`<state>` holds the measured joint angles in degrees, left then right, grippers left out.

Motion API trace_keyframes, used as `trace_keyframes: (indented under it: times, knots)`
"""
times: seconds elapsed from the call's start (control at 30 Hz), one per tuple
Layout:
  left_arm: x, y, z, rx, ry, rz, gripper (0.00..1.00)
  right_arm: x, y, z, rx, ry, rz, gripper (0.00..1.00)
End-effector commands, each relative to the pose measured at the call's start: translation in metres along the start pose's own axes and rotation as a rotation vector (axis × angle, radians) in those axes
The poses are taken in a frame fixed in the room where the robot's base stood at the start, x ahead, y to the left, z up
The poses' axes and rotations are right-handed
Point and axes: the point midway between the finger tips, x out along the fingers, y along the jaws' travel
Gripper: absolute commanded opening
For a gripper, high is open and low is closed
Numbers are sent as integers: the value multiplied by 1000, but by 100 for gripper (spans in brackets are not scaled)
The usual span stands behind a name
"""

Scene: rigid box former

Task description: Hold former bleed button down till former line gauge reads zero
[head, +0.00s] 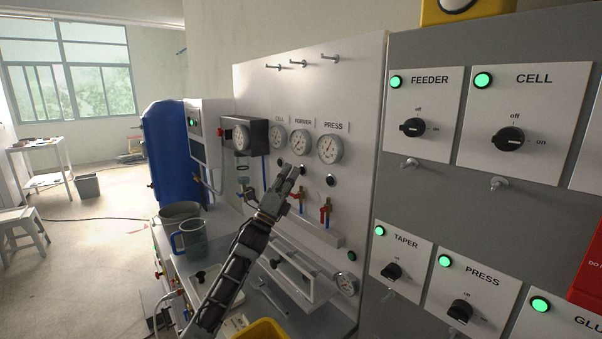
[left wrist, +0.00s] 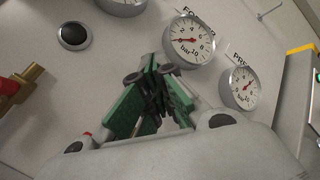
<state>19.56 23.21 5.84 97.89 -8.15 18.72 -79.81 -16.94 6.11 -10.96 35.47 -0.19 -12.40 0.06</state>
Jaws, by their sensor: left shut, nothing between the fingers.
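The FORMER gauge (head: 301,141) is the middle of three round gauges on the pale panel. In the left wrist view, its red needle (left wrist: 184,41) points left, at the low end of the dial; I cannot read an exact value. My left gripper (head: 291,171) is shut and empty, its fingertips just below the FORMER gauge at the panel. The green fingers (left wrist: 152,85) show in the left wrist view. The former bleed button is hidden behind the fingers, so I cannot tell whether they touch or press it. My right gripper is out of view.
The CELL gauge (head: 279,137) and PRESS gauge (head: 330,148) flank the FORMER gauge. A black button (head: 330,181) sits below PRESS; another (left wrist: 74,36) shows in the left wrist view. Red-handled valves (head: 326,212) lie below right. A grey switch panel (head: 420,180) stands at right.

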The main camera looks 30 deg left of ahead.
Motion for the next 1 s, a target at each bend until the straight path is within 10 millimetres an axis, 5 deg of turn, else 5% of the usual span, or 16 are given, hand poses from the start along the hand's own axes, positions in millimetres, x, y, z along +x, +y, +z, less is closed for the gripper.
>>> trace_keyframes:
  times: [0.47, 1.0]
  knots:
    - [-7, -6, 6, 0, -1, -1, 0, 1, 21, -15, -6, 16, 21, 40]
    - [-18, -13, 13, 1, 0, 0, 0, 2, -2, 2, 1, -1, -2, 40]
